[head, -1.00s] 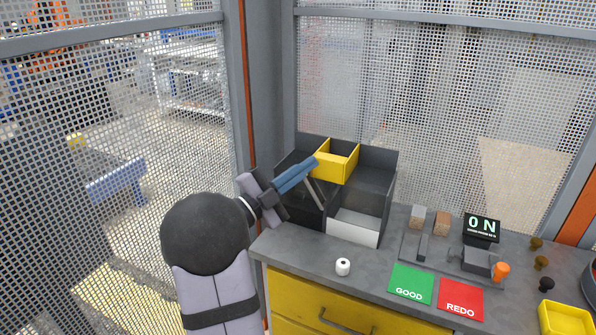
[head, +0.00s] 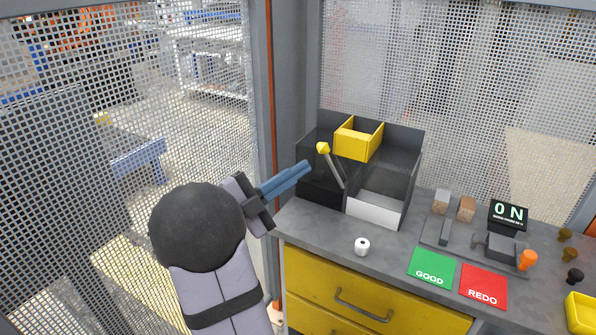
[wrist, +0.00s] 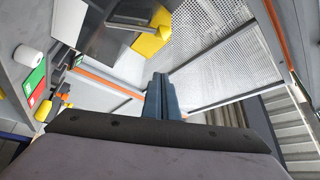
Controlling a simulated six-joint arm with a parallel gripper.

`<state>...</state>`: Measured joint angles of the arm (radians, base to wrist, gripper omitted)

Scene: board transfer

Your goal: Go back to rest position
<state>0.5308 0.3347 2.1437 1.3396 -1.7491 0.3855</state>
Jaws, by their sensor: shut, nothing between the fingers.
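My gripper (head: 305,166), with long blue fingers, is shut and empty. It is in the air at the left of the dark bin unit (head: 404,153), pointing up and right toward it. In the wrist view its fingers (wrist: 160,92) lie together. A grey rod with a yellow tip (head: 323,148) leans in the left part of the bin unit, just right of my fingertips in the picture and apart from them. What lies deeper in the bins is hidden.
A yellow bin (head: 352,146) sits on top of the unit. The grey bench (head: 320,228) holds a white roll (head: 362,246), a green GOOD mat (head: 432,268), a red REDO mat (head: 483,287) and a small display (head: 508,214). Mesh fencing and a post (head: 293,100) stand behind.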

